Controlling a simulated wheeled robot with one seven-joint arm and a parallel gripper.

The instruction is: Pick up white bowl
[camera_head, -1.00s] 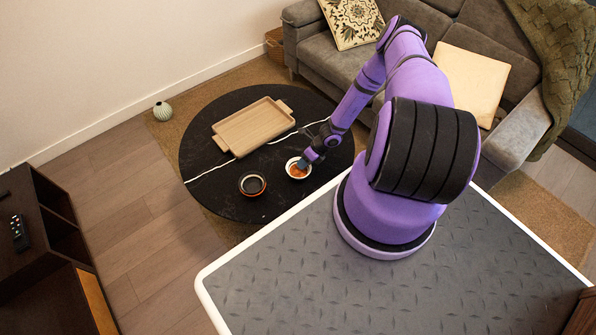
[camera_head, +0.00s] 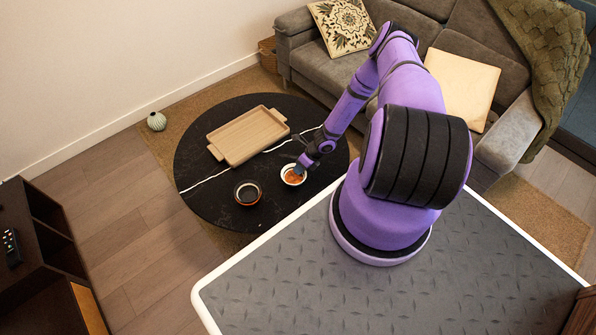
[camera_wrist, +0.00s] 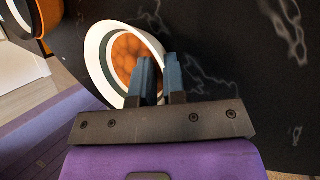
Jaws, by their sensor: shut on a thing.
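The white bowl (camera_head: 291,178) has a white rim and an orange-brown inside. It is at the front right part of the round black table (camera_head: 225,119). In the wrist view the bowl (camera_wrist: 127,52) fills the upper left, beside and between my fingers. My gripper (camera_head: 302,167) is at the bowl's right side. In the wrist view my gripper (camera_wrist: 160,75) is shut on the bowl's near wall, with one blue finger inside and the other outside. I cannot tell whether the bowl is clear of the tabletop.
A dark bowl (camera_head: 248,193) with an orange outside stands just left of the white bowl. A wooden tray (camera_head: 247,136) lies behind them.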

